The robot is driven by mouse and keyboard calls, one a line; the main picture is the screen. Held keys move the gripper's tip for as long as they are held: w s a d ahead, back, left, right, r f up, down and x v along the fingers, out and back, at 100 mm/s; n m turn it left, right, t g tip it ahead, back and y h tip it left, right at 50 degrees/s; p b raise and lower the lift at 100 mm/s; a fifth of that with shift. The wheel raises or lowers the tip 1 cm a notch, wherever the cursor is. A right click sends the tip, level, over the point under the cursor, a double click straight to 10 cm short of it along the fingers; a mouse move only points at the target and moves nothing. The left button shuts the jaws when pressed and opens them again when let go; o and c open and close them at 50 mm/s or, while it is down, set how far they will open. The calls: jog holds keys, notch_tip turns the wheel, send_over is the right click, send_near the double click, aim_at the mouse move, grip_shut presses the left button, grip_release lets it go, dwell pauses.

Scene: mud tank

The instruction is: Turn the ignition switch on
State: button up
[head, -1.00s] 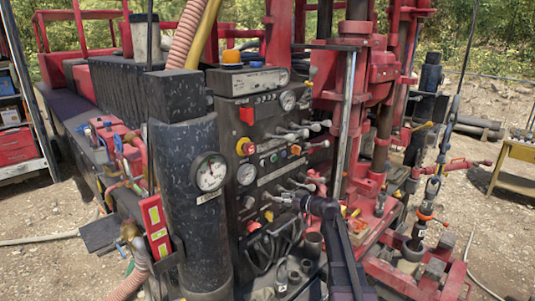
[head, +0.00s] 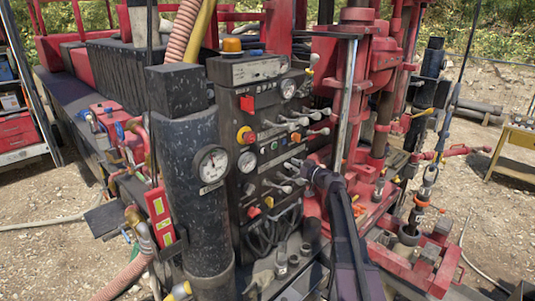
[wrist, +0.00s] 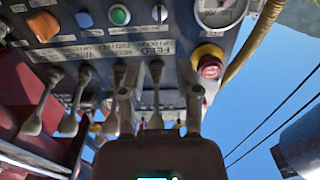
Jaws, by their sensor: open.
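The black control panel (head: 262,120) stands in the middle of the head view. It carries an orange knob, a green button (head: 273,145) and a dark switch. In the wrist view, which shows the panel upside down, the orange knob (wrist: 43,26), a blue-grey knob (wrist: 84,19) and a dark switch (wrist: 160,13) form a row. I cannot tell which one is the ignition switch; labels are too small. My gripper (head: 310,171) is in front of the panel's right side, by the levers. In the wrist view my gripper (wrist: 158,95) is open, with a lever seen between its fingers.
Several grey levers (wrist: 75,90) crowd around my fingers. A red emergency button (wrist: 208,66) on a yellow base is close right of the gripper in the wrist view. A black column with a gauge (head: 211,162) stands left of the panel, red drill machinery (head: 345,85) right.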

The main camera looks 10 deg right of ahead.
aim_at(265, 152)
jog(key=x, duration=1.3)
grip_shut()
